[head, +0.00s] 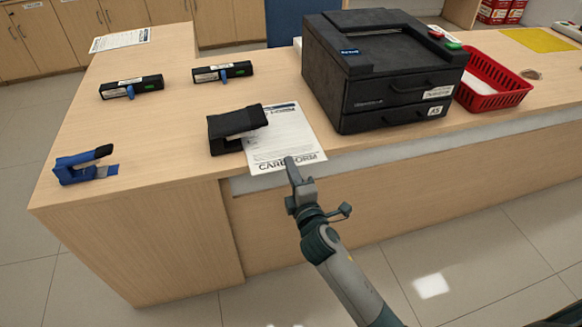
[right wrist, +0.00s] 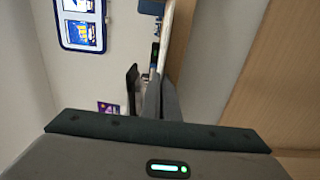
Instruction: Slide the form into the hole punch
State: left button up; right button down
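The white form (head: 285,130) lies flat on the counter, its printed near edge at the counter's front edge. The black hole punch (head: 228,132) stands at its left; the form's left side meets the punch, but how far it reaches in is hidden. My right gripper (head: 291,163) is at the form's near edge, its fingers together with the edge apparently between them. In the right wrist view the fingers (right wrist: 162,98) are close together, pointing along the counter top; the form there is too thin to make out. My left gripper is not in view.
A black printer-like machine (head: 380,70) stands right of the form, with a red basket (head: 490,85) beyond. A blue stapler-like tool (head: 85,165) and two black devices with blue tabs (head: 131,87) (head: 222,72) are at left. Another sheet (head: 120,40) lies at the back left.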

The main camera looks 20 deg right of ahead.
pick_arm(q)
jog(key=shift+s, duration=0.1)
pick_arm(e)
jog(key=c, duration=2)
grip_release()
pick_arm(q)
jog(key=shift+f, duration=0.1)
pick_arm(e)
jog(key=shift+s, duration=0.15)
